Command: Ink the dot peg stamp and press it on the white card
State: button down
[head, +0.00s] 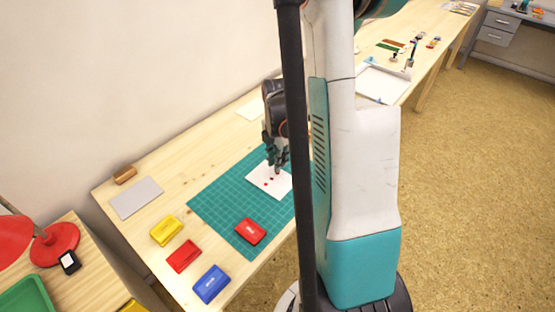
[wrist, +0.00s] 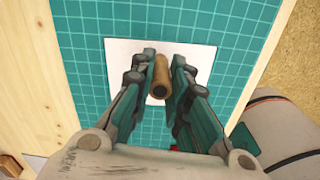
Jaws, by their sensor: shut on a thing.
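My gripper (head: 277,162) is shut on the dot peg stamp (wrist: 160,78), a small wooden cylinder, which shows between its fingers in the wrist view. The white card (head: 257,177) lies on the green cutting mat (head: 215,203), and the gripper is right over it. The card also shows under the fingers in the wrist view (wrist: 122,58). Small dark red marks (head: 270,179) are on the card in the head view. The stamp's lower end is hidden, so I cannot tell whether it touches the card. A red inkpad (head: 250,231) sits on the mat's front part.
Yellow (head: 166,230), red (head: 184,256) and blue (head: 211,284) pads stand in a row left of the mat. A grey sheet (head: 136,198) and a wooden block (head: 124,175) lie at the table's left end. My column hides the mat's right side.

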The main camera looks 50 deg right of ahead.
jog(key=shift+r+p, duration=1.95)
jog(key=shift+r, duration=0.8)
